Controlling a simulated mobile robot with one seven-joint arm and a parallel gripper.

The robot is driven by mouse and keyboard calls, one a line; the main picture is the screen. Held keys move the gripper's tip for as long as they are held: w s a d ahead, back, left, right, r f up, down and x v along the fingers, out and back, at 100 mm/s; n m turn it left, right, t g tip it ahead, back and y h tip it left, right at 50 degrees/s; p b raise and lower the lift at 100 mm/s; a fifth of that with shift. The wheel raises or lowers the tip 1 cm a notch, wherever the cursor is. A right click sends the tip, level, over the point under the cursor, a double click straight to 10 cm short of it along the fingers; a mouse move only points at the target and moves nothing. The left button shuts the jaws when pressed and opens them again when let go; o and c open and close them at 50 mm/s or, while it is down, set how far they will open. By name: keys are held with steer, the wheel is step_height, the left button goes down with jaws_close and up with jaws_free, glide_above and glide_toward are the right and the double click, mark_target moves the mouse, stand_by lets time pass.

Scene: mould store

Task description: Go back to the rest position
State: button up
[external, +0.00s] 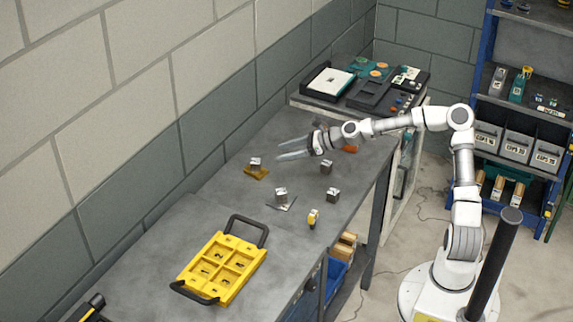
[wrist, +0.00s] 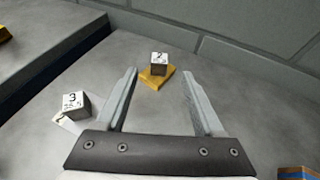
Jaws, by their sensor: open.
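My gripper (external: 280,150) is open and empty above the grey bench, with its fingers pointing left. In the wrist view its two fingers (wrist: 160,74) stand wide apart. A metal cube marked 2 (wrist: 159,58) sits on a yellow pad (wrist: 153,80), seen beyond the fingertips and apart from them. It also shows in the external view (external: 255,161). A cube marked 3 (wrist: 73,104) is on a pale plate, left of the fingers; in the external view a cube (external: 281,194) stands on a grey plate. Two more cubes (external: 326,167) (external: 333,195) stand to the right.
A yellow tray with numbered compartments (external: 232,299) lies at the bench's front. A small yellow object (external: 313,217) stands near the right edge. Equipment (external: 370,92) fills the far bench. A block wall (external: 210,103) runs along the left. Blue shelving (external: 489,45) is at right.

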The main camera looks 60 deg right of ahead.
steer(key=s+a+r+n+g+y+p, duration=0.1)
steer(key=s+a+n+g+p, duration=0.3)
steer(key=s+a, duration=0.45)
steer(key=s+a+n+g+p, duration=0.35)
steer(key=s+a+g, duration=0.2)
steer(key=a, duration=0.65)
steer(key=s+d+r+n+t+h+b, duration=0.1)
steer(key=s+d+n+h+b, duration=0.3)
steer(key=s+n, duration=0.85)
steer(key=s+d+r+n+t+h+b, duration=0.2)
steer(key=s+d+n+b, duration=0.3)
steer(key=s+n, duration=0.75)
step_height(320, 180, up, 17)
steer(key=s+m+p, duration=0.1)
steer(key=p, duration=1.7)
steer(key=shift+d+f, duration=0.15)
steer(key=shift+d, duration=0.15)
